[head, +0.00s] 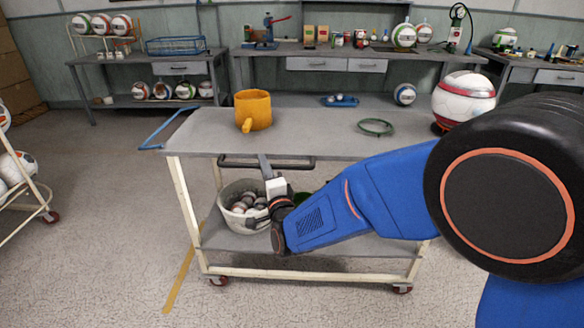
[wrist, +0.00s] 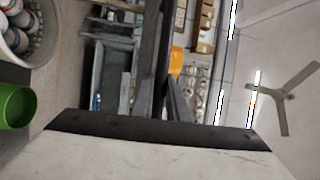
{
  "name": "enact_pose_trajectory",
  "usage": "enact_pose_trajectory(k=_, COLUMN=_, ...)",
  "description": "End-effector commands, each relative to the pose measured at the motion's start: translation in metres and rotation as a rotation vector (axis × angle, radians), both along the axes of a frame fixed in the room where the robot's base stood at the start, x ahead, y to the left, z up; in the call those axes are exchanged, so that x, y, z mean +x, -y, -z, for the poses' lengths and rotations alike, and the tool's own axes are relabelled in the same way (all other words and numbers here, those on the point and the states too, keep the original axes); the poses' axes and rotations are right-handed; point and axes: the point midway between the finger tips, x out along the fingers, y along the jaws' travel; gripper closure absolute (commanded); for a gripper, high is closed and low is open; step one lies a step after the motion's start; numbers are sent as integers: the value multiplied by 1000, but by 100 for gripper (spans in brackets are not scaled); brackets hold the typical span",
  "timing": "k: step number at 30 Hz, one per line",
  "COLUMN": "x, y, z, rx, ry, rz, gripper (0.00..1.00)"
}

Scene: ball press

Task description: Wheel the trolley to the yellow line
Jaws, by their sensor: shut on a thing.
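The trolley (head: 300,273) has a grey top, cream legs, a lower shelf and small red-and-black casters. Its black handle bar (head: 295,163) runs along the near edge of the top. My gripper (head: 263,162) is shut on this handle, left of its middle; the hold also shows in the wrist view (wrist: 170,90), where a dark bar crosses between the fingers. The yellow line (head: 178,284) runs on the floor by the trolley's left front leg and goes out of sight behind it. My arm hides part of the trolley's right side.
On the trolley top are an orange mug (head: 253,108), a green ring (head: 375,127) and a red-and-white ball (head: 464,96). A white bucket of balls (head: 237,207) stands on the lower shelf. A ball rack (head: 22,188) is at the left. Workbenches stand behind; the left floor is open.

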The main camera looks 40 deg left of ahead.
Motion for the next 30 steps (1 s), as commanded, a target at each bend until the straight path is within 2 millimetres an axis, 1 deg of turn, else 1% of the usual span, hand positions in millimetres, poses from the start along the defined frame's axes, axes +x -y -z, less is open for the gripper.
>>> enact_pose_trajectory(k=1, x=-11, y=-15, z=1, rx=-1, ry=0, rz=-7, gripper=100)
enact_pose_trajectory(k=6, x=-33, y=-51, z=1, rx=-1, ry=-1, rz=-5, gripper=100)
enact_pose_trajectory(k=12, x=-54, y=-85, z=1, rx=-1, ry=-1, rz=-4, gripper=100)
enact_pose_trajectory(k=15, x=-61, y=-97, z=2, rx=-2, ry=-1, rz=-4, gripper=100)
enact_pose_trajectory(k=21, x=-69, y=-112, z=1, rx=-1, ry=0, rz=-2, gripper=100)
enact_pose_trajectory(k=30, x=-71, y=-115, z=1, rx=-2, ry=-1, rz=-1, gripper=100)
